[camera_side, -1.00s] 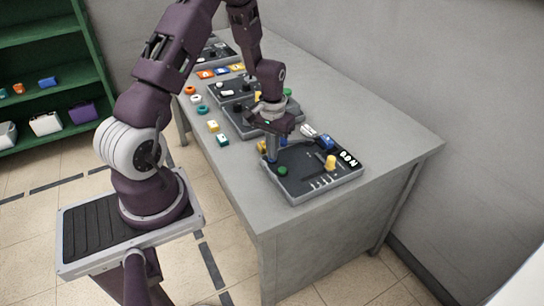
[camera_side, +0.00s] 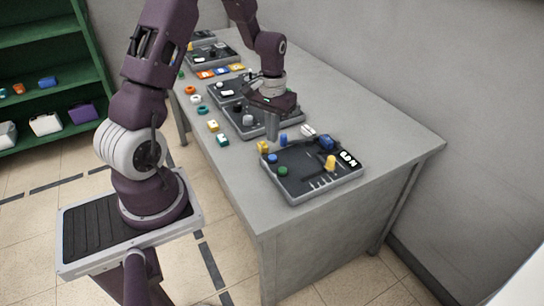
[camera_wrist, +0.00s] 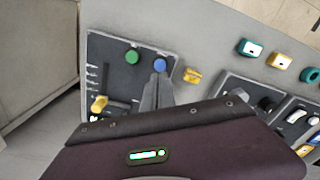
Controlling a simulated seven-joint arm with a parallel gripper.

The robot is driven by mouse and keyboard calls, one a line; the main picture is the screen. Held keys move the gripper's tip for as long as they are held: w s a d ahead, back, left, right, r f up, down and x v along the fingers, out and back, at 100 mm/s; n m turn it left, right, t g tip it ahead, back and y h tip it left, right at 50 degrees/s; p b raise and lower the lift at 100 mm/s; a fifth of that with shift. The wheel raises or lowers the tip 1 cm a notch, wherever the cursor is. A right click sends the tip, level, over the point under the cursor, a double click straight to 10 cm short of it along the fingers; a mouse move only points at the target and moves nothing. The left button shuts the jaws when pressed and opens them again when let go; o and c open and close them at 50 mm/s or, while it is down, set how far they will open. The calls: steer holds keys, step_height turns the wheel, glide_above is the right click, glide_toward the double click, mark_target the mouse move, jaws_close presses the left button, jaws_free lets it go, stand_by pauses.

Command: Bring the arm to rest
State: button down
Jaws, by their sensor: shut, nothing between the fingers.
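My gripper (camera_side: 272,138) is above the grey table (camera_side: 400,148), near the back left edge of the nearest control panel (camera_side: 296,190). Its fingers are together with nothing between them. In the wrist view my gripper (camera_wrist: 158,78) points down in front of the panel (camera_wrist: 112,55). That panel carries a blue knob (camera_wrist: 160,64), a green knob (camera_wrist: 132,57) and a yellow handle (camera_wrist: 99,104). In the side view the blue knob (camera_side: 272,158) and green knob (camera_side: 283,171) are apart from the fingers.
More control panels stand behind in a row, including one (camera_side: 240,120) beside my gripper. The right side of the table is clear.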

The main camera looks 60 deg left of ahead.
stand_by(0.3)
steer(key=s+d+r+m+t, duration=0.1)
steer(key=s+d+r, duration=0.1)
steer(key=d+r, duration=0.45)
steer(key=s+d+r+m+t, duration=0.2)
steer(key=d+r, duration=0.2)
steer(key=r, duration=0.6)
steer(key=s+d+r+m+t, duration=0.1)
steer(key=s+d+r, duration=0.2)
steer(key=s, duration=0.4)
steer(key=s+d+r+m+t, duration=0.1)
steer(key=s+d+r+m, duration=0.1)
steer(key=s+d, duration=0.3)
steer(key=shift+s+r+t, duration=0.3)
steer(key=shift+s+r, duration=0.1)
steer(key=shift+s, duration=0.65)
